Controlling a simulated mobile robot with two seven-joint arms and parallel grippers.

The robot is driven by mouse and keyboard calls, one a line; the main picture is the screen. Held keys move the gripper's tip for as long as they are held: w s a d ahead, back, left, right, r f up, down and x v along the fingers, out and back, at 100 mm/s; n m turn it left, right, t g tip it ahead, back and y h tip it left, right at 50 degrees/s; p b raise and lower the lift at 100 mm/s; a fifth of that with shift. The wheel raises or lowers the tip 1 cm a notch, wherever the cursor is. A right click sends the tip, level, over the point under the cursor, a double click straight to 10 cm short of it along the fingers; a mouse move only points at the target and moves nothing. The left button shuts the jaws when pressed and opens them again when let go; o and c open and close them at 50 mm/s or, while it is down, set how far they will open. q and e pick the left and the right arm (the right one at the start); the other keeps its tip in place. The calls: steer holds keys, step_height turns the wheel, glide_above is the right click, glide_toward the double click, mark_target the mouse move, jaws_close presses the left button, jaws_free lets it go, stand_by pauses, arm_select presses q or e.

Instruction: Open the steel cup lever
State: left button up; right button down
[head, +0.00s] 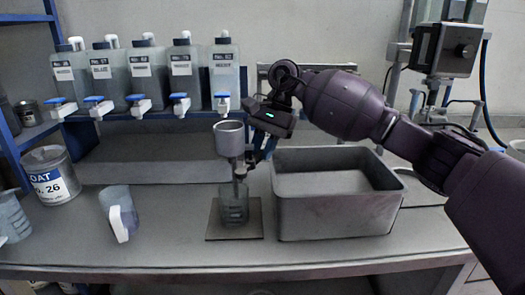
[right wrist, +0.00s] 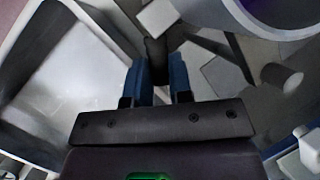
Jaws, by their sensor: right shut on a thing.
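The steel cup (head: 229,138) stands upright on a short stand above a clear beaker (head: 234,205). My right gripper (head: 257,152) is just to the right of the cup's lower part. In the right wrist view, my right gripper's blue fingers (right wrist: 157,82) are closed on both sides of a dark lever (right wrist: 156,50). The cup's round rim shows at the top right of that view (right wrist: 292,22). In the head view the lever is mostly hidden by the gripper. My left gripper is not in view.
A grey steel bin (head: 335,218) stands close on the right, under my right arm. A jug (head: 120,212) and a labelled can (head: 50,177) stand on the left. Several bottles with blue taps (head: 182,80) line the shelf behind. The front bench strip is clear.

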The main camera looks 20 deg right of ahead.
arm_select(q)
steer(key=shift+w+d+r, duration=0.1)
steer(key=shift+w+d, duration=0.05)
arm_select(e)
steer(key=c, duration=1.3)
jaws_free()
steer(key=shift+c, duration=0.2)
steer(key=shift+o, duration=1.3)
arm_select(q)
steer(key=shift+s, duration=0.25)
arm_select(e)
steer(key=shift+o, duration=0.2)
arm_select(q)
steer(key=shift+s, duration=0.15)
arm_select(e)
steer(key=shift+r, duration=0.15)
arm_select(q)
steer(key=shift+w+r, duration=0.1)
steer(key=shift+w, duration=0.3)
arm_select(e)
steer(key=v, duration=1)
steer(key=shift+d+r, duration=0.2)
steer(key=shift+r, duration=0.05)
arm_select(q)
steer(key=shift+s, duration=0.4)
